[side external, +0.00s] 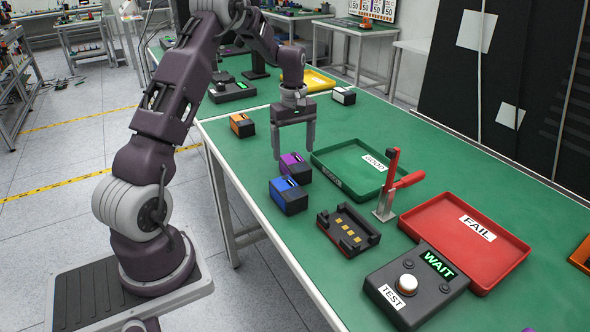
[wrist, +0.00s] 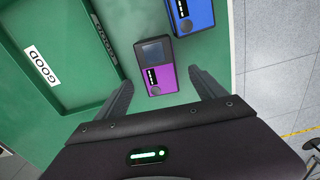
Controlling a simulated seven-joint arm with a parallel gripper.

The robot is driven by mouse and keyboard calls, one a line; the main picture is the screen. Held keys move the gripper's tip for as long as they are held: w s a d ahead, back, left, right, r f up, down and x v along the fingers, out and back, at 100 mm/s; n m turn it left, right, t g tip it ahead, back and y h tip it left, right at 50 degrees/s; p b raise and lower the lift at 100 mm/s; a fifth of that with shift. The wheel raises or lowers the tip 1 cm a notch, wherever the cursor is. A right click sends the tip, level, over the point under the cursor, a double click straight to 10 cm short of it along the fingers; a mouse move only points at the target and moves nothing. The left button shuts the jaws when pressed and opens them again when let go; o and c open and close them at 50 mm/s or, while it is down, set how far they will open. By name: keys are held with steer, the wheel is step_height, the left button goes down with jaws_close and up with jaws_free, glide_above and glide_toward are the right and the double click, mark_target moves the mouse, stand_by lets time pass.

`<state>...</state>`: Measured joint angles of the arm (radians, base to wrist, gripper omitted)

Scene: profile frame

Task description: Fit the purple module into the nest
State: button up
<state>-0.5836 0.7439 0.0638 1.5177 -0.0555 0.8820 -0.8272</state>
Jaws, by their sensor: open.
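The purple module (side external: 295,167) is a dark block with a purple face, lying on the green table beside the blue module (side external: 288,195). In the wrist view the purple module (wrist: 158,77) lies just beyond and between the open fingertips. My gripper (side external: 294,155) is open and empty, fingers pointing down, above the table close to the purple module; the wrist view shows its two spread fingers (wrist: 164,82). The nest (side external: 348,232) is a black fixture with yellow pads inside, on the table in front of the modules. No module sits in it.
A green GOOD tray (side external: 331,179) lies right of the purple module. A red toggle clamp (side external: 390,186) stands near the nest. A red FAIL tray (side external: 468,272) and a tester reading WAIT (side external: 416,283) lie further right. Orange (side external: 242,125) and white (side external: 343,96) modules stand further back.

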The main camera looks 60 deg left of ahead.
steer(key=f, duration=0.6)
steer(key=shift+w+d, duration=0.1)
steer(key=shift+d, duration=0.15)
jaws_close()
steer(key=r, duration=0.9)
steer(key=shift+d+r, duration=0.2)
steer(key=shift+d, duration=0.05)
steer(key=s+d+f+m, duration=0.1)
steer(key=s+d+m, duration=0.2)
steer(key=d+m, duration=0.7)
steer(key=s+d+f+m, duration=0.2)
steer(key=d+m, duration=0.5)
steer(key=d, duration=0.5)
step_height(320, 180, up, 4)
steer(key=n, duration=1.7)
glide_above(295, 162)
steer(key=shift+a+f, duration=0.1)
steer(key=shift+f, duration=0.1)
